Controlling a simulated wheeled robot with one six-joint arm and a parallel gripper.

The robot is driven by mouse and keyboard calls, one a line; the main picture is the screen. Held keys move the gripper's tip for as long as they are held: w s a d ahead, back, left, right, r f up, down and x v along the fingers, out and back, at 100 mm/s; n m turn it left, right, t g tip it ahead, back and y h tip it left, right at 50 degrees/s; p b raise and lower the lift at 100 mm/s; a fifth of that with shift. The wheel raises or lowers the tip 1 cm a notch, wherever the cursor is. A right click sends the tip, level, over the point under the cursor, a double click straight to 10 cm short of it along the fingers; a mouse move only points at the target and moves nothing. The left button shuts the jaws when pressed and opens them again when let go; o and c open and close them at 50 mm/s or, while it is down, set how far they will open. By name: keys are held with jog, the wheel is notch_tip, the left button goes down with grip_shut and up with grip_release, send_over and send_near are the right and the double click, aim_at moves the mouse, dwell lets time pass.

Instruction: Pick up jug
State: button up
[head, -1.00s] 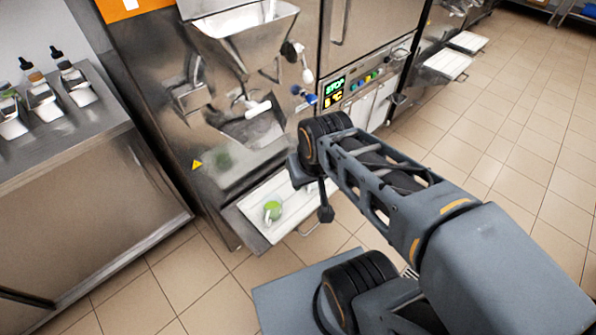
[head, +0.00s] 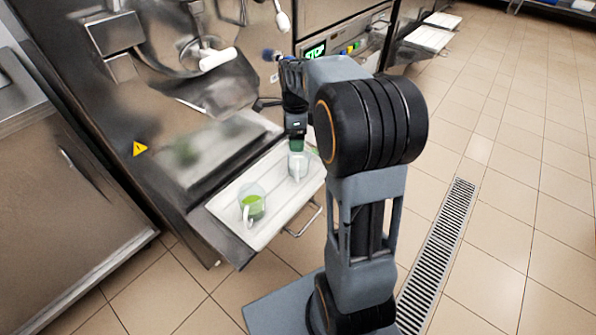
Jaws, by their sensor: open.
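Two small clear jugs stand upright on the white tray (head: 275,212) below the machine's outlet. One jug (head: 256,207) holds something green, has its handle toward me and stands near the tray's front left. The other jug (head: 298,167) looks pale and empty and stands further right and back. My gripper (head: 297,146) points down just above the pale jug, holding nothing that I can see. Its fingertips are small and dark here, and I cannot tell whether they touch the rim.
The steel freezer front (head: 150,100) rises behind the tray, with a white-handled outlet (head: 217,59) above it. A wire handle (head: 305,218) sticks out at the tray's front. A steel counter (head: 60,210) stands at left. Tiled floor lies free at right, with a drain grate (head: 440,255).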

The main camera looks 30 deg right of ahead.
aim_at(297, 164)
jog(key=shift+m, duration=0.5)
notch_tip(297, 164, down, 14)
jog(key=b, duration=0.5)
jog(key=shift+w+d+f, duration=0.1)
jog(key=shift+d, duration=0.05)
jog(key=c, duration=1.2)
